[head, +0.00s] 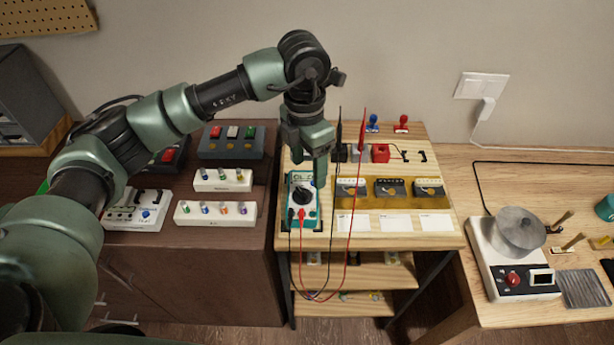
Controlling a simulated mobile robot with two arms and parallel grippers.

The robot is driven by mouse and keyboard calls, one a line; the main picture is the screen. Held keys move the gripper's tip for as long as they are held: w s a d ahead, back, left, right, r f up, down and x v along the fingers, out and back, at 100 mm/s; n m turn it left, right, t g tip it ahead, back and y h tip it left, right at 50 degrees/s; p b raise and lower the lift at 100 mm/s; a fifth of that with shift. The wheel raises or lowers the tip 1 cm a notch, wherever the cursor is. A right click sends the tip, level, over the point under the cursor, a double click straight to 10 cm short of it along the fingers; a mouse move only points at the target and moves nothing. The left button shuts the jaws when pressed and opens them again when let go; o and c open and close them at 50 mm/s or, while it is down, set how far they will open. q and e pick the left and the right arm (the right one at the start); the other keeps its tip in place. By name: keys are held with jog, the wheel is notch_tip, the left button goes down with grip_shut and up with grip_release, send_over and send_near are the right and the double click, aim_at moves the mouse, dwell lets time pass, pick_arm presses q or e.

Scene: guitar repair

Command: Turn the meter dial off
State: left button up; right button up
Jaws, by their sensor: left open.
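The meter (303,219) is a white and teal box on the left part of the light wooden stand. Its dark round dial (302,196) sits in the middle of its face, partly under my gripper. Red and black leads plug into its lower part and hang over the stand's front edge. My left gripper (311,184) points down at the dial from above and is open. I cannot tell whether its fingers touch the dial or which way the dial points. The right gripper is not in view.
Two upright probes, black and red (357,165), stand close to the right of my left gripper. Several small gauges (388,188) and white cards lie further right. Boxes with coloured knobs (215,213) are on the brown cabinet at left. A hotplate with a pot (518,230) is far right.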

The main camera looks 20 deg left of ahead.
aim_at(304, 191)
pick_arm(q)
jog(key=shift+w+a, duration=0.1)
jog(key=shift+a, duration=0.5)
jog(key=shift+f, duration=0.3)
notch_tip(304, 191, down, 7)
jog(key=shift+r+p, duration=0.1)
jog(key=shift+p, duration=0.95)
